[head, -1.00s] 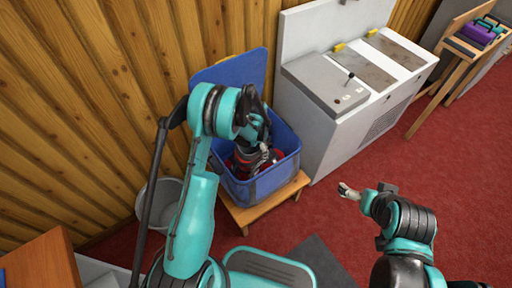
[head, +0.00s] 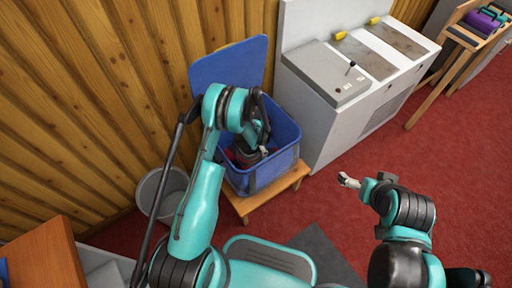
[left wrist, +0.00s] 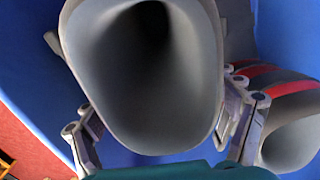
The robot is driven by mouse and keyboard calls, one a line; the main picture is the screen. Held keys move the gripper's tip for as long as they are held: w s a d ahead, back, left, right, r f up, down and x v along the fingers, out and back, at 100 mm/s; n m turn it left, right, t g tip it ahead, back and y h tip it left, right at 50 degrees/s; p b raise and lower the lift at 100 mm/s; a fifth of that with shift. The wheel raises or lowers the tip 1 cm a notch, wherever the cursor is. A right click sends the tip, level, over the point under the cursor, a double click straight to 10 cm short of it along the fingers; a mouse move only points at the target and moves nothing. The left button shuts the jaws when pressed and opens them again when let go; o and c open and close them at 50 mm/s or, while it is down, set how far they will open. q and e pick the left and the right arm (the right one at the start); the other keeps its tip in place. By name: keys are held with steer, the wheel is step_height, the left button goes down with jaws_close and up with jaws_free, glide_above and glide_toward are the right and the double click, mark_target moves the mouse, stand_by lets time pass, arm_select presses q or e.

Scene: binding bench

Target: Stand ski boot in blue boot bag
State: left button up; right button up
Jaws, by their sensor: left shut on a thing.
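The blue boot bag (head: 276,171) stands open on a low wooden stool, its lid (head: 229,66) raised against the wall. My left gripper (head: 257,151) reaches down inside the bag. It is shut on a ski boot (left wrist: 148,70), whose grey open cuff fills the left wrist view between the fingers. A second boot (left wrist: 287,100), dark with red stripes, is beside it on the right in that view. In the head view the boots are mostly hidden by my arm and the bag's walls. The held boot's sole is hidden. My right gripper (head: 348,181) is over the red floor, away from the bag.
The wooden stool (head: 244,208) sits beside a white bench cabinet (head: 327,75) on the right. A grey bin (head: 160,190) stands left of the stool, by the plank wall. A wooden table (head: 45,262) is at the lower left.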

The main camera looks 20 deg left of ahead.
arm_select(q)
steer(key=shift+f, duration=0.15)
steer(key=o, duration=1.7)
step_height(320, 180, up, 12)
